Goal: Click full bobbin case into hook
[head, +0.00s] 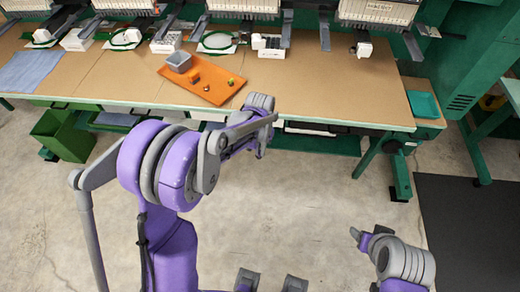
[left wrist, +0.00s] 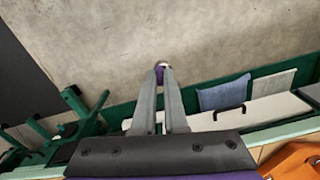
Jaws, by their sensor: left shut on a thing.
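In the left wrist view my left gripper (left wrist: 161,72) is shut on a small round whitish and purple thing (left wrist: 160,65) at its fingertips. It may be the bobbin case, but it is too small to be sure. The fingers point over the bare floor. In the head view my left arm reaches to the table's front edge, just right of the orange tray (head: 215,95); its fingertips are not clear there. My right gripper (head: 357,233) is low at right, over the floor, its jaws too small to read. I cannot make out the hook.
The tray holds a grey bin (head: 179,62), an orange block (head: 194,76) and small items. Machine heads (head: 378,12) line the table's (head: 340,95) back, with white units (head: 75,40) below. A green bin (head: 63,135) stands at left. The table's right front is clear.

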